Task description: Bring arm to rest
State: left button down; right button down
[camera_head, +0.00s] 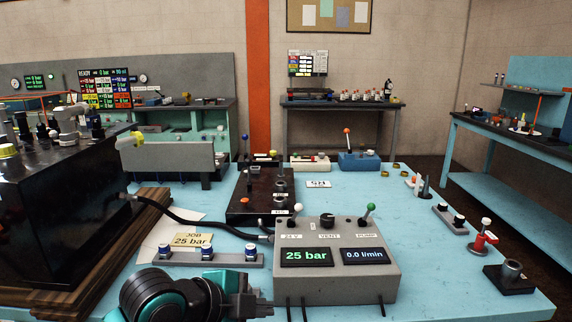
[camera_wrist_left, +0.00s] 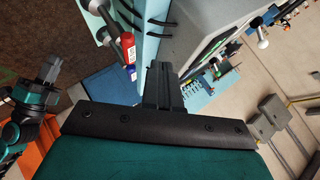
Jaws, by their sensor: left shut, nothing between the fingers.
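My left arm (camera_head: 175,297) comes in at the bottom of the head view, in front of the grey control box (camera_head: 335,277). My left gripper (camera_head: 262,304) points right, low at the front left corner of that box; I cannot tell whether it touches it. In the left wrist view the two fingers (camera_wrist_left: 165,85) are together with nothing between them. My right gripper does not show in the head view.
The control box reads 25 bar and 0.0 l/min. A black hose (camera_head: 180,217) runs to it from the dark tank (camera_head: 60,190) on the left. A grey rail (camera_head: 208,259) with blue-topped fittings lies behind my arm. The blue table (camera_head: 440,285) has free room at right.

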pick_arm(q)
jog(key=s+a+f+n+g+y, duration=0.1)
jog(key=s+a+f+n+y, duration=0.1)
jog(key=s+a+f+n, duration=0.5)
jog(key=s+a+f+n+g+y, duration=0.1)
jog(key=s+a+f+n+y, duration=0.3)
jog(key=s, duration=0.4)
jog(key=s+a+f+n+g+y, duration=0.1)
jog(key=s+a+f+n+g, duration=0.1)
jog(key=s+a+f+n, duration=0.35)
jog(key=w+d+f+n+t+h, duration=0.1)
jog(key=w+d+f+t, duration=0.2)
jog(key=w+f+t, duration=0.2)
notch_tip(320, 180, down, 2)
jog(key=t, duration=0.2)
jog(key=shift+w+t+h, duration=0.2)
jog(key=shift+t+h, duration=0.1)
jog(key=shift+t, duration=0.1)
jog(key=shift+d, duration=0.1)
